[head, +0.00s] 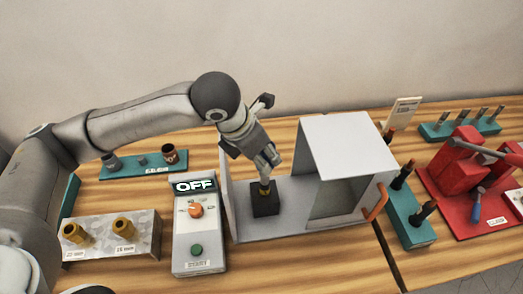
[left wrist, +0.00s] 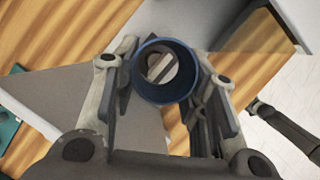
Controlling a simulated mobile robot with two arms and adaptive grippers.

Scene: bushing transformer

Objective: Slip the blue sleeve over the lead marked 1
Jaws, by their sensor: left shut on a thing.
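My left gripper (head: 268,160) points down over the grey bed of the open-fronted machine, just above a black block (head: 265,204) with a brass-coloured piece on top. In the left wrist view its fingers are shut on the blue sleeve (left wrist: 165,96), a round ring seen end-on with a grey slotted shape inside its opening. The sleeve is not clear in the head view. Dark leads with reddish tips stand in a teal rack (head: 413,232) right of the machine. I cannot make out a mark 1 on any of them. My right gripper is not in view.
The grey hooded machine (head: 340,145) has an orange handle (head: 376,202). A control box (head: 199,235) reading OFF stands left of it. Brass bushings (head: 122,228) sit on a metal block. A red clamp fixture (head: 458,165) stands at the right. A teal rack (head: 440,132) with several pins is behind it.

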